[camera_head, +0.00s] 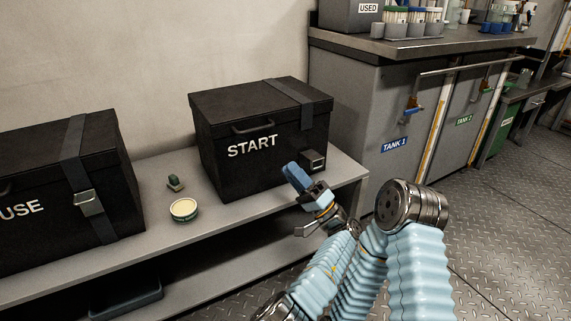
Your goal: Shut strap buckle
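A black box marked START (235,160) stands on the grey bench. A dark strap (307,112) runs over its lid and down its front at the right. A dark, block-like buckle (313,160) with a greyish end face juts out from the box front on that strap.
A second black box (50,190), its lettering partly cut off, has a strap with a metal buckle (88,204) lying against its front. A round cream-topped tin (184,210) and a small green block (175,183) lie between the boxes. Grey tank cabinets (370,110) stand at the right.

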